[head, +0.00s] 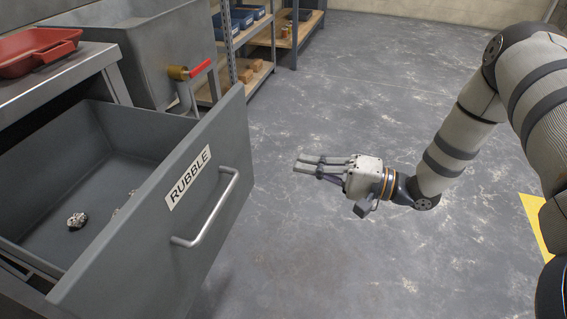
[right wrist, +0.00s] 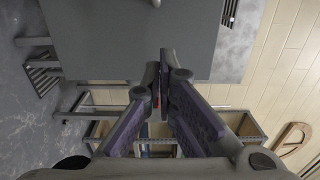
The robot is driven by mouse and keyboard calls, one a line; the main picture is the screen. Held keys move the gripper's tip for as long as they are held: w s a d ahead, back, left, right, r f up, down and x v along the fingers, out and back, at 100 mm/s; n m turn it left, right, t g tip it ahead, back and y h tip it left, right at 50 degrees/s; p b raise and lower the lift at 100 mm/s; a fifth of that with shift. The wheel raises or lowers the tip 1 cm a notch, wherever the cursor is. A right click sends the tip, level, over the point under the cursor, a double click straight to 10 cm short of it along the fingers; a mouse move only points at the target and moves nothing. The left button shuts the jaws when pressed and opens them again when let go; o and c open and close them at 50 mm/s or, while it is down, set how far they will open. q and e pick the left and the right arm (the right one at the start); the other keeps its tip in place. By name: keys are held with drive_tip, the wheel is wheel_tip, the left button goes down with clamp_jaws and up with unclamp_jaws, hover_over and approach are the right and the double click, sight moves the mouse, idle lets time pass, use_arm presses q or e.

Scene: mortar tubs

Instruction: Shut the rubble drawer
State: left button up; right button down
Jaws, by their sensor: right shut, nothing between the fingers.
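The rubble drawer (head: 150,230) stands pulled out at the left of the head view. Its grey front carries a white RUBBLE label (head: 188,178) and a silver bar handle (head: 212,212). Inside, a few small rubble pieces (head: 77,220) lie on the drawer floor. My right gripper (head: 299,163) is shut and empty, to the right of the drawer front and apart from the handle, with its fingers pointing left. In the right wrist view its fingertips (right wrist: 161,72) meet in front of a grey panel. My left gripper is not in view.
A worktop (head: 70,72) with a red tray (head: 35,52) sits above the drawer. A grey tub (head: 150,45) with a red-handled valve (head: 192,70) stands behind it. Shelves (head: 232,50) with blue bins stand farther back. The floor around my right gripper is clear.

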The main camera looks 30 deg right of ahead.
sight(232, 150)
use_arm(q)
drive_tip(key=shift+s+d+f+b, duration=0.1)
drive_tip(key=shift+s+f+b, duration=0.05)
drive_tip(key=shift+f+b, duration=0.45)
use_arm(e)
drive_tip(key=x, duration=1.4)
